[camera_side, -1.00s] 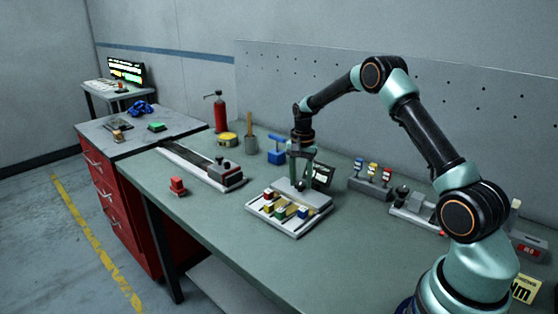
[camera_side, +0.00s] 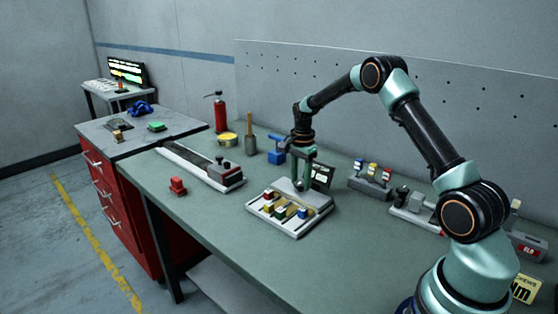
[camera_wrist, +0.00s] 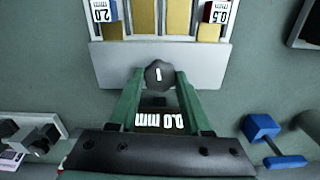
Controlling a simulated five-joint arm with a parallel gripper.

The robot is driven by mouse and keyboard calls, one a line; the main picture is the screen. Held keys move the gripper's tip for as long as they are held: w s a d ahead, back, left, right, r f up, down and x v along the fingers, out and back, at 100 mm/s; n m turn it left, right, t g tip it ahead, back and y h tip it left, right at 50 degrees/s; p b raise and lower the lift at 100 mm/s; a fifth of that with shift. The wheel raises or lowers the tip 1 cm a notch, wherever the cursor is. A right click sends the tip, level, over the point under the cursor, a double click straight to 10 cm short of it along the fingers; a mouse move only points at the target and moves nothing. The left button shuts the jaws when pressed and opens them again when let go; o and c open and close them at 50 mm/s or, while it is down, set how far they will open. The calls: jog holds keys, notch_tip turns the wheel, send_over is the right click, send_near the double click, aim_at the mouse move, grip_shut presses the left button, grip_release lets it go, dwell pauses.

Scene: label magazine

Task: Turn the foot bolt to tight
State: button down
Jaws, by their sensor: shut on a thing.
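The foot bolt (camera_wrist: 158,76) is a dark, faceted head with a white line on its top, at the near edge of the grey label magazine (camera_wrist: 112,62). The line runs nearly straight up and down in the wrist view. My gripper (camera_wrist: 156,82) is shut on the bolt head, one green finger on each side. In the side view my gripper (camera_side: 297,182) points down at the magazine's back plate, and the fingers hide the bolt. A dark display (camera_wrist: 162,117) reads 0.0 mm, partly covered by my gripper.
The magazine's slots hold several coloured label blocks, one a red 0.5 block (camera_wrist: 222,12). A blue-handled tool (camera_side: 277,150) stands behind my gripper. A rack of coloured pieces (camera_side: 370,178) is to the right. A red block (camera_side: 178,187) lies left, with clear bench around it.

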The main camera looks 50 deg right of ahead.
aim_at(301, 182)
jog(key=shift+d+r, duration=0.1)
jog(key=shift+r, duration=0.05)
jog(key=shift+c, duration=1.8)
grip_release()
notch_tip(301, 182, up, 12)
